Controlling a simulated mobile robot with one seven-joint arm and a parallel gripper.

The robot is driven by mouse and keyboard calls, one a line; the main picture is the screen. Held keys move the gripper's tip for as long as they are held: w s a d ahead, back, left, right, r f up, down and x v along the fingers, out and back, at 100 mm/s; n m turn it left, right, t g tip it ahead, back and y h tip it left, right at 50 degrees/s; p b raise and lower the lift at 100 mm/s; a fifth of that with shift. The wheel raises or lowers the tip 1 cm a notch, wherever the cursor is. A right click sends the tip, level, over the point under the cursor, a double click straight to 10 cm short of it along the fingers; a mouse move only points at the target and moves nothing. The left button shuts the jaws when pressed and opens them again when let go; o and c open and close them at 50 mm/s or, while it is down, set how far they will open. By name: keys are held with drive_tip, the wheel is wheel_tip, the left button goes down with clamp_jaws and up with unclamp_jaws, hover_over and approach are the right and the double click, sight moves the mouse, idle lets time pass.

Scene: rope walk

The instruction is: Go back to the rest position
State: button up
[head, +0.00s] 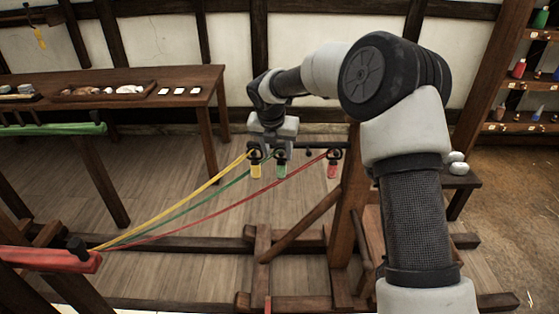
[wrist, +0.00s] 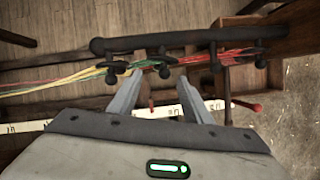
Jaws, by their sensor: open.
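My gripper (head: 268,148) is open, at the dark hook bar (head: 315,145) in the head view. In the wrist view my two fingers (wrist: 162,92) are spread apart below the bar (wrist: 200,36), with nothing held between them. A yellow rope (head: 190,197), a green rope (head: 200,196) and a red rope (head: 245,194) run from the red beam at the left up to the bar. Yellow (head: 256,171), green (head: 281,170) and red (head: 332,170) tags hang there. Whether my fingers touch the bar or a hook is unclear.
A wooden post (head: 348,225) with braces supports the bar. A red beam (head: 45,260) and a green beam (head: 60,129) lie at left. A table (head: 200,85) with a tray and white cards stands behind. Shelves (head: 515,85) with bottles stand at right.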

drive_tip(key=s+d+r+m+h+p, duration=0.1)
drive_tip(key=s+d+r+m+p, duration=0.1)
drive_tip(key=s+r+m, duration=0.5)
drive_tip(key=s+d+r+p, duration=0.25)
drive_tip(key=s+r, duration=0.25)
drive_tip(key=r, duration=0.6)
drive_tip(key=s+d+r+m+p, duration=0.1)
drive_tip(key=s+d+r+m, duration=0.1)
drive_tip(key=s+m, duration=0.6)
drive_tip(key=s+d+r+m+t+y+p, duration=0.1)
drive_tip(key=s+d+r+m+p, duration=0.1)
drive_tip(key=s+m, duration=0.7)
drive_tip(key=s+d+r+m+y+p, duration=0.1)
drive_tip(key=s+d+r+m+p, duration=0.1)
drive_tip(key=s+d+m, duration=0.4)
drive_tip(key=s+r+m, duration=0.1)
drive_tip(key=s+m, duration=0.2)
drive_tip(key=s, duration=0.1)
drive_tip(key=shift+s+r, duration=0.35)
drive_tip(key=shift+r, duration=0.05)
drive_tip(key=shift+d, duration=0.1)
drive_tip(key=c, duration=0.3)
drive_tip(key=shift+c, duration=0.3)
